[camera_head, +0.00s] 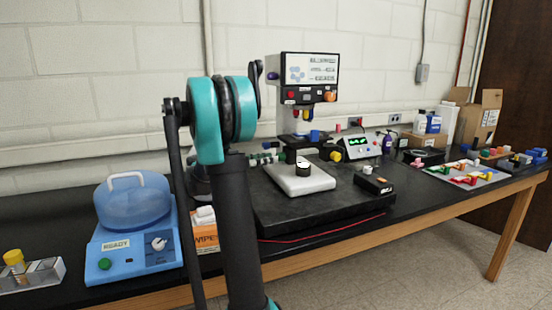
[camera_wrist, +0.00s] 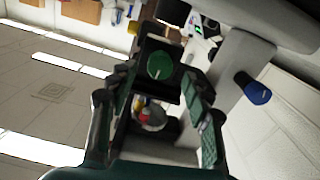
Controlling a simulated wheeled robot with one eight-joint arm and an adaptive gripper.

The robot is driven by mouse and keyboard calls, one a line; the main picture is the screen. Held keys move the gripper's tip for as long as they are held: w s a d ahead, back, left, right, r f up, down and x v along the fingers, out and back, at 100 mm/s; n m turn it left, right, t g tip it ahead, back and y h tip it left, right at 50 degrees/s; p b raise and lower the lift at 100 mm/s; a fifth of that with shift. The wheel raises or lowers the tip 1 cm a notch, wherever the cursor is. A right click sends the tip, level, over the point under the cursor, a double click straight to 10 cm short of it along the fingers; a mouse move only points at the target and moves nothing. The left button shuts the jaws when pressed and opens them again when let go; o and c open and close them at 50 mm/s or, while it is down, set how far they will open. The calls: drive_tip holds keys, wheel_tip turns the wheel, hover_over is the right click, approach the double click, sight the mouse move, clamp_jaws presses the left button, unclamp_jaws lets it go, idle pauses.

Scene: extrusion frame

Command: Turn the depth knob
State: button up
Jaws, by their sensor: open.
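A round green knob (camera_wrist: 160,65) with a white pointer line sits on a dark block in the wrist view. My gripper (camera_wrist: 158,80) is open, with a green-padded finger on either side of the knob's line of sight. I see no contact with the knob, and the remaining gap is hard to judge. The machine (camera_head: 310,72) with a screen stands on the bench in the head view. No readable label shows which knob is the depth knob. In the head view my arm hides much of my gripper; green and black parts show just left of the machine.
A blue knob (camera_wrist: 257,90) sticks out right of my fingers in the wrist view. The machine's front carries an orange knob (camera_head: 329,96). A dark slab (camera_head: 300,214) lies under its white base (camera_head: 300,182). A blue lidded device (camera_head: 135,230) stands at the left.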

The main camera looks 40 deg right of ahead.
sight(281, 157)
drive_tip(key=x, duration=0.3)
drive_tip(key=shift+d, duration=0.25)
clamp_jaws()
